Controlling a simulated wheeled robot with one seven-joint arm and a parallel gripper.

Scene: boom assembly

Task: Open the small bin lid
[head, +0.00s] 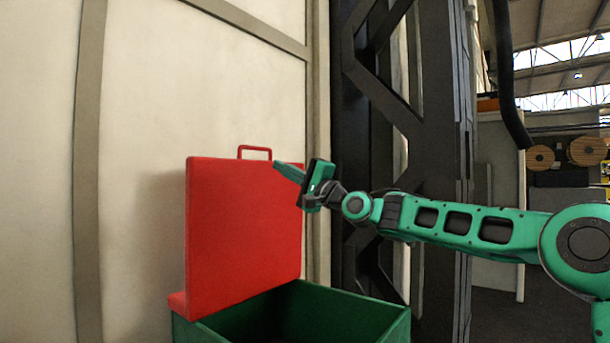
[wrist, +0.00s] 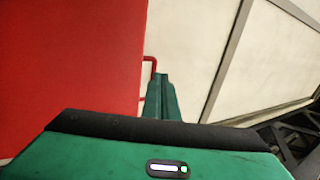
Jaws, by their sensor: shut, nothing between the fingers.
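The red bin lid (head: 240,235) stands upright at the back of the green bin (head: 365,318), against the pale wall side. The bin's dark inside is open to view in the head view. A red handle (head: 255,149) sticks up from the lid's top edge. My gripper (head: 278,166) is at the lid's upper right corner, its fingers shut and pointing left, close to the handle. In the wrist view the lid (wrist: 70,60) fills the left, and the handle (wrist: 149,68) shows just beyond my shut fingers (wrist: 161,80). I cannot tell whether the fingers touch the lid.
A pale panelled wall (head: 150,90) stands behind the lid. A dark metal frame (head: 440,110) rises right of the bin, behind my arm. Cable spools (head: 588,151) sit far off at the right.

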